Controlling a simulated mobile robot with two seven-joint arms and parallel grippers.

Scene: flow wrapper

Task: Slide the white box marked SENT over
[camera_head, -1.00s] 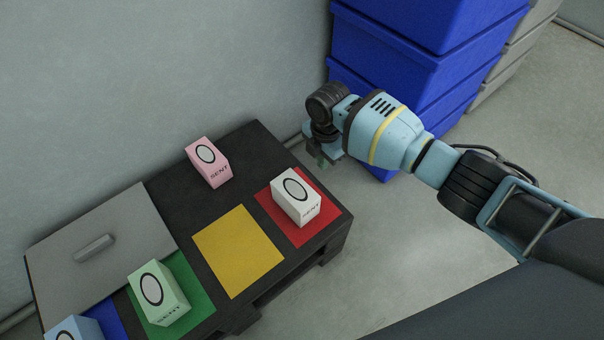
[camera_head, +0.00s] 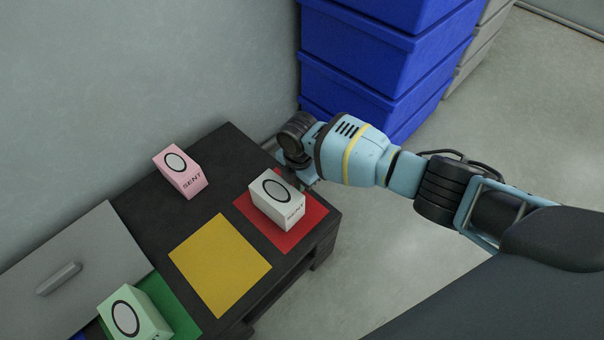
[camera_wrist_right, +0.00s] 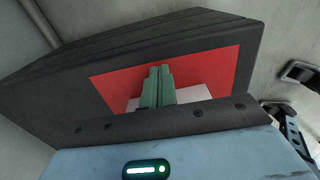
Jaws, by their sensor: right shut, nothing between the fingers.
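The white box marked SENT (camera_head: 277,200) stands on the red square (camera_head: 310,226) at the right end of the dark table. An oval ring shows on its top and the lettering on its near side. My right gripper (camera_head: 308,183) is shut and empty, low at the far right side of the box. Whether it touches the box I cannot tell. In the right wrist view its green fingers (camera_wrist_right: 157,86) are together, with part of the white box (camera_wrist_right: 195,94) showing behind them over the red square (camera_wrist_right: 211,70). My left gripper is out of view.
A yellow square (camera_head: 220,265) lies bare left of the red one. A pink SENT box (camera_head: 180,171) stands near the wall. A green box (camera_head: 133,316) stands on a green square (camera_head: 168,298), by a grey panel with a handle (camera_head: 60,279). Blue crates (camera_head: 385,60) are stacked behind my arm.

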